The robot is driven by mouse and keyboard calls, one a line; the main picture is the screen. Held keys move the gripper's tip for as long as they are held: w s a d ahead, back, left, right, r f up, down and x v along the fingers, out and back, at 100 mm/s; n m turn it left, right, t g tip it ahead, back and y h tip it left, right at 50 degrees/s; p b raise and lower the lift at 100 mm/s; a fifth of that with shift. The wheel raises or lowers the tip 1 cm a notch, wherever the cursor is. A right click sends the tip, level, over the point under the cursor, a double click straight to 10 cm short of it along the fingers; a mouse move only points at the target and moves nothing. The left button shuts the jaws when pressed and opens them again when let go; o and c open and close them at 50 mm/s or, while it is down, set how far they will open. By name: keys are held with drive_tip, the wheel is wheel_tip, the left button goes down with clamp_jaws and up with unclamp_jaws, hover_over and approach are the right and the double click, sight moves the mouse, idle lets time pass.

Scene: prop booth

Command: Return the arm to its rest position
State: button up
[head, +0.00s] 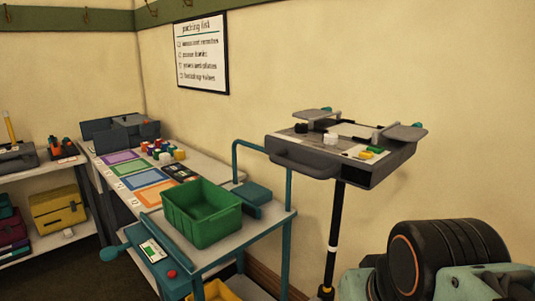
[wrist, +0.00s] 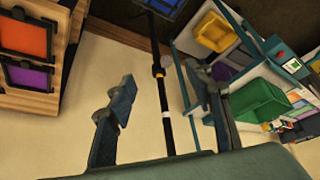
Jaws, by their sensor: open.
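My gripper (wrist: 160,75) shows in the wrist view with its two dark fingers spread wide apart. Nothing is between the fingertips at close range; a black pole passes behind the gap. Part of my arm (head: 445,262) shows at the lower right corner of the head view, with a dark round joint and pale green links. My gripper does not show in the head view.
A grey tray stand (head: 330,155) on a black pole (head: 334,235) stands left of my arm; the pole also shows in the wrist view (wrist: 162,95). A green bin (head: 200,212) sits on a teal-framed cart (head: 235,245). A workbench (head: 110,165) runs behind.

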wheel_tip(320, 180, up, 16)
drive_tip(key=p, duration=1.3)
drive_tip(key=shift+f, duration=0.15)
